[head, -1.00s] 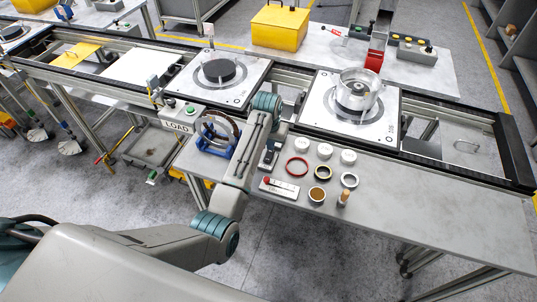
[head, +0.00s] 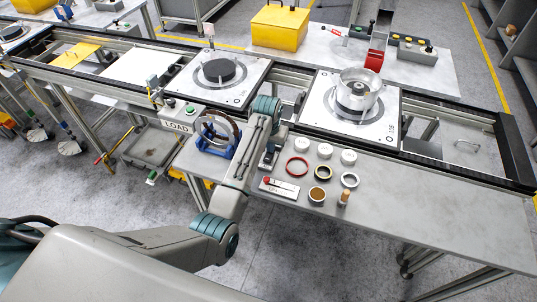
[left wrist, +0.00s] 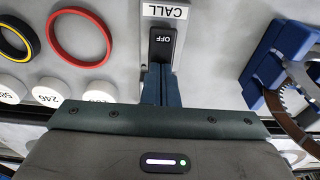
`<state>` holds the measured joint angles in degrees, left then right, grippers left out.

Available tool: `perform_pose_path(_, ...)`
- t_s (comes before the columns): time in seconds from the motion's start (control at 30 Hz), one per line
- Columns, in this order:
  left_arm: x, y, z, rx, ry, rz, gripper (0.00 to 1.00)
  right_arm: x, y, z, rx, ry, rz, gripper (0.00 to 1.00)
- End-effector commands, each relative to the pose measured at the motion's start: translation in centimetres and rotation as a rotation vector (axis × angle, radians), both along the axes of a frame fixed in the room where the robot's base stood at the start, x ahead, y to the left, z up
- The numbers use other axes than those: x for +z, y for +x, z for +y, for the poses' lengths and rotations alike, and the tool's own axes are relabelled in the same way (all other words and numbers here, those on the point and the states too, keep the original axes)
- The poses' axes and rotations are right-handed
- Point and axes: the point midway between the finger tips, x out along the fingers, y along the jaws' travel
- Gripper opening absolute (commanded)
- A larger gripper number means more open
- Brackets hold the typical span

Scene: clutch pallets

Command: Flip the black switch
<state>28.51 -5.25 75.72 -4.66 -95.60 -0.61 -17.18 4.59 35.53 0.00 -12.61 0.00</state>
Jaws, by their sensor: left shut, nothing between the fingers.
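The black switch (left wrist: 162,44) is a rocker marked OFF on a grey plate with a CALL label (left wrist: 165,11), upside down in the left wrist view. In the head view its small housing (head: 266,164) sits on the workbench, partly hidden by my left arm. My left gripper (left wrist: 160,84) is shut and empty, its fingertips at the near end of the rocker; whether they touch it I cannot tell. In the head view the left gripper (head: 272,146) is over the housing, partly hidden by its wrist. My right gripper is not in view.
A blue stand with a toothed ring (head: 216,138) is left of the switch. A red ring (head: 297,167), a black-and-yellow ring (head: 323,172) and white pucks (head: 325,151) lie to its right. A conveyor with pallets runs behind. The bench's right side is clear.

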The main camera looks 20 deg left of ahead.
Motion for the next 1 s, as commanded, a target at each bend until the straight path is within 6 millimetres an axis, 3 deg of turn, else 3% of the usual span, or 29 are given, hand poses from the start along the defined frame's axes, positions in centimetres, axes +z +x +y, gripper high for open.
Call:
perform_pose_path(0.27, -0.3, -0.1, 0.0, 0.000, 0.000, 0.004, 0.00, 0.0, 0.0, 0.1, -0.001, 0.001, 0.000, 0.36)
perform_pose_path(0.57, 2.1, 0.0, 0.0, 0.000, 0.000, 0.001, 0.00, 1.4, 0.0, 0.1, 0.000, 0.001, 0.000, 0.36)
perform_pose_path(1.0, 5.5, 0.0, 0.0, 0.000, 0.000, 0.000, 0.00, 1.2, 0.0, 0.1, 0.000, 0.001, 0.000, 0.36)
